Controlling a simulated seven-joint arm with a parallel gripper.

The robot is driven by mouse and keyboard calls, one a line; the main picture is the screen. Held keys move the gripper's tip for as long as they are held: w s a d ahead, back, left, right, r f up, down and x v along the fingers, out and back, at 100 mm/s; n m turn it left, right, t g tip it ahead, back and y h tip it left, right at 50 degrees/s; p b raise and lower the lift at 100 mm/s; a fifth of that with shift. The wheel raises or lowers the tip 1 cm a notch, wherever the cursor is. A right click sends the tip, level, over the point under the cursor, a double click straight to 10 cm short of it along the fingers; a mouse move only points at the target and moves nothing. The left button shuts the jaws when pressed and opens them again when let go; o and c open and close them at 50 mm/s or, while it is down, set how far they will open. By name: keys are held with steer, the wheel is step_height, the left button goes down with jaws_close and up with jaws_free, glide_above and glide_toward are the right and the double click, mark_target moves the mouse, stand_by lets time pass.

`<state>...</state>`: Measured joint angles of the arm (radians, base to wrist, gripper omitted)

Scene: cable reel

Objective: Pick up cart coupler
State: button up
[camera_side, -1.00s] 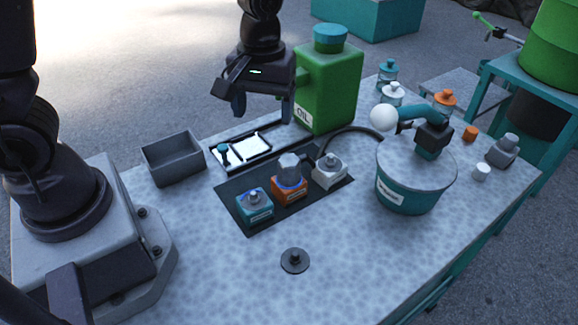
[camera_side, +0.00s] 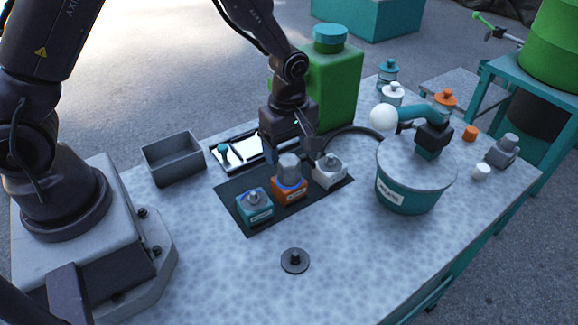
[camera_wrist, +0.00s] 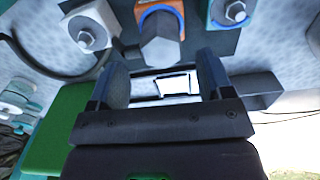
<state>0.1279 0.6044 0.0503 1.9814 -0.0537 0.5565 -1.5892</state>
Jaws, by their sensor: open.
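A grey hexagonal coupler (camera_side: 290,166) stands upright on the orange block (camera_side: 287,191), with a blue ring around its foot. I take it for the cart coupler. In the wrist view the coupler (camera_wrist: 161,47) lies just ahead of the fingertips, roughly midway between their lines. My gripper (camera_side: 292,149) is low over the far side of the dark mat, close behind the coupler. In the wrist view my gripper (camera_wrist: 162,66) is open, with nothing seen held in it. Whether a finger touches the coupler I cannot tell.
A teal block (camera_side: 255,207) and a white block (camera_side: 329,170) flank the orange block on the dark mat (camera_side: 243,227). A green oil can (camera_side: 340,88) stands behind. A black hose (camera_side: 352,131) curves nearby. A grey bin (camera_side: 172,158) stands left. The front table is clear around a black disc (camera_side: 295,261).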

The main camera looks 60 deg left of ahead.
mark_target(289, 160)
steer(key=f, duration=0.5)
steer(key=shift+s+d+f, duration=0.1)
steer(key=shift+d+f, duration=0.05)
steer(key=shift+d, duration=0.05)
steer(key=c, duration=1.2)
steer(key=shift+o, duration=0.2)
